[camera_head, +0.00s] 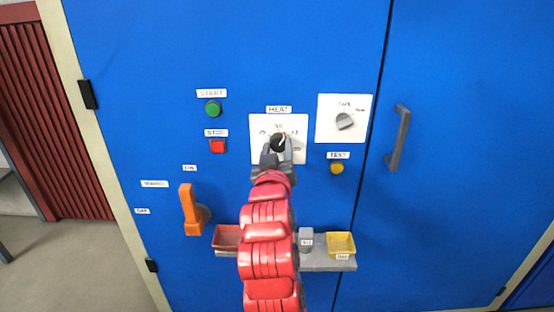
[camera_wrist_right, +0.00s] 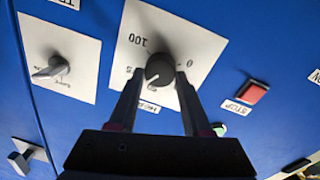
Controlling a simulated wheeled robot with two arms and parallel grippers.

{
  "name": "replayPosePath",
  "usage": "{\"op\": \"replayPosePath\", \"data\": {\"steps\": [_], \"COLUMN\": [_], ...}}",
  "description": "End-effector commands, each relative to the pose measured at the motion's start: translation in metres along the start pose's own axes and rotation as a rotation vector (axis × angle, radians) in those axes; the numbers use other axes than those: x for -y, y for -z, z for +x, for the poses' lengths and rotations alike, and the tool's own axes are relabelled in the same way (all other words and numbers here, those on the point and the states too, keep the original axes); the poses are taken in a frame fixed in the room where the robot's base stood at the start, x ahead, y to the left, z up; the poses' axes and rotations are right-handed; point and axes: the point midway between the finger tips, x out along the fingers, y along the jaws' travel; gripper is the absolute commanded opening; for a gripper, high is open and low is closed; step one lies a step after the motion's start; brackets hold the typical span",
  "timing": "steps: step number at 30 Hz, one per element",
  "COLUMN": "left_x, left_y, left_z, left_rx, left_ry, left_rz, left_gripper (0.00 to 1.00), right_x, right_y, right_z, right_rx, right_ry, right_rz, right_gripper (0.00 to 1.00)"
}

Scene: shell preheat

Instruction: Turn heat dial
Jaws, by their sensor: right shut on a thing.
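The heat dial (camera_head: 279,143) is a dark round knob on a white plate (camera_head: 256,122) under a HEAT label (camera_head: 279,109), on the blue cabinet front. In the right wrist view the dial (camera_wrist_right: 159,70) sits between the two fingers, and its plate (camera_wrist_right: 185,42) carries printed numbers. My right gripper (camera_head: 278,151) is shut on the dial; it also shows in the right wrist view (camera_wrist_right: 158,80). The fingers hide part of the dial and scale in the head view. My left gripper is not in view.
A second dial (camera_head: 345,121) is at right, above a yellow button (camera_head: 337,168). A green button (camera_head: 213,109) and red button (camera_head: 217,147) are at left. An orange lever (camera_head: 190,210), door handle (camera_head: 399,138) and shelf (camera_head: 325,265) with bins stick out.

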Motion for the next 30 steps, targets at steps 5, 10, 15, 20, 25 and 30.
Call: {"op": "replayPosePath", "data": {"steps": [5,10,15,20,25,30], "left_x": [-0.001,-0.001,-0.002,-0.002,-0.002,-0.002], "left_y": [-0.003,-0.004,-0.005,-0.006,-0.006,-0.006], "left_z": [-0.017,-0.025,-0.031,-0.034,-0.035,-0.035], "left_rx": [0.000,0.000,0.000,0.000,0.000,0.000], "left_ry": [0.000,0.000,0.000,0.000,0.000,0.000], "left_rz": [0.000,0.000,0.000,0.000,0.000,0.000], "left_gripper": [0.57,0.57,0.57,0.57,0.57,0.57], "right_x": [0.001,0.000,-0.001,-0.001,-0.001,-0.001], "right_y": [-0.004,-0.003,-0.001,-0.001,-0.001,-0.001], "right_z": [0.000,0.000,0.000,0.000,0.000,0.000], "right_rx": [0.013,0.020,0.025,0.030,0.032,0.033], "right_ry": [-0.002,-0.003,-0.006,-0.005,-0.005,-0.006], "right_rz": [0.155,0.282,0.374,0.429,0.457,0.465], "right_gripper": [0.00,0.00,0.00,0.00,0.00,0.00]}}
